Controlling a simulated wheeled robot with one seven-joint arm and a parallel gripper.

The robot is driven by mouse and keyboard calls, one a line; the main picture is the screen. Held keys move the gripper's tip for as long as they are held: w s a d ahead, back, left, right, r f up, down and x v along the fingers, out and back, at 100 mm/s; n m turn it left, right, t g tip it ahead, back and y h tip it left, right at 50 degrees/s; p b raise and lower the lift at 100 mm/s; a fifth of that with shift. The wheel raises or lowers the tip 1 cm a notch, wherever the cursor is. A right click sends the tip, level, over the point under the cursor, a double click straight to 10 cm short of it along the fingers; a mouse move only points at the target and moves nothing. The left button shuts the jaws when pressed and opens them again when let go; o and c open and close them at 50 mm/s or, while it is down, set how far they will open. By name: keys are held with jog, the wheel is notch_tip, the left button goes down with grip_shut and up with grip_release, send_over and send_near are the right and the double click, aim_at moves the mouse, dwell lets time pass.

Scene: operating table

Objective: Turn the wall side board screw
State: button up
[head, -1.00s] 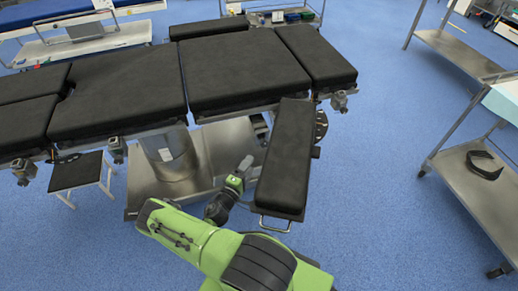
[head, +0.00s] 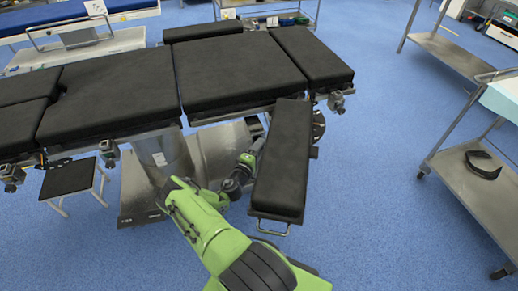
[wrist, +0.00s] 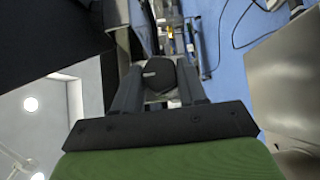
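The side board (head: 284,160) is a long black pad hanging off the operating table's near right side, with a metal loop at its near end. My green arm reaches under the table, left of the board. My gripper itself is hidden in the head view. In the wrist view my gripper (wrist: 160,80) has its two grey fingers apart, one on each side of a dark rounded knob (wrist: 160,74) with a small pale mark. The knob looks like the screw. I cannot tell whether the fingers touch it.
The black-padded operating table (head: 110,90) spans the back, above its metal base (head: 140,195). A small black stool (head: 68,177) stands at left. A metal cart (head: 475,205) stands at right. Blue floor is clear between board and cart.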

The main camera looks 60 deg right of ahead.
jog(key=c, duration=0.6)
jog(key=shift+o, duration=0.2)
jog(key=shift+r, duration=0.1)
jog(key=m+y+p, duration=0.1)
jog(key=p, duration=0.2)
jog(key=m+t+y+p, duration=0.1)
jog(key=m+y+p, duration=0.1)
jog(key=p, duration=0.1)
jog(key=m+y+p, duration=0.1)
jog(key=y+p, duration=0.1)
jog(key=p, duration=0.1)
jog(key=shift+s+r, duration=0.1)
jog(key=shift+r, duration=0.2)
jog(key=shift+f+m+t+p, duration=0.1)
jog(key=shift+m+t+p, duration=0.2)
jog(key=o, duration=1.1)
jog(key=shift+c, duration=0.2)
